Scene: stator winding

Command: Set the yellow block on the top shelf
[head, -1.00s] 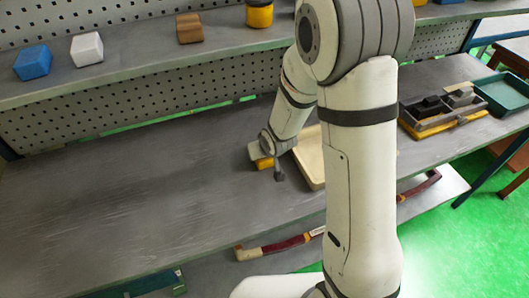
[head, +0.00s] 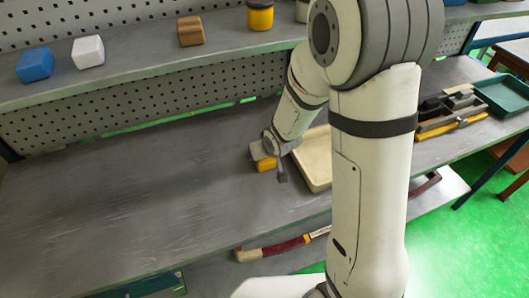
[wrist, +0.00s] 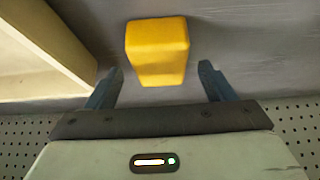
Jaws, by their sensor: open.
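The yellow block (head: 266,165) sits on the grey workbench (head: 150,190), just left of a cream tray. In the wrist view the yellow block (wrist: 157,50) lies ahead of and between the two fingertips, with a gap on each side. My gripper (wrist: 160,80) is open and empty. In the head view my gripper (head: 268,153) is right at the block and partly hides it. The top shelf (head: 130,78) runs along the back above the workbench.
On the shelf stand a blue block (head: 34,65), a white block (head: 88,51), a brown block (head: 190,31) and a yellow can (head: 260,15). The cream tray (head: 314,160) is close beside my gripper. A green tray (head: 503,95) is at the right. Shelf space between white and brown blocks is free.

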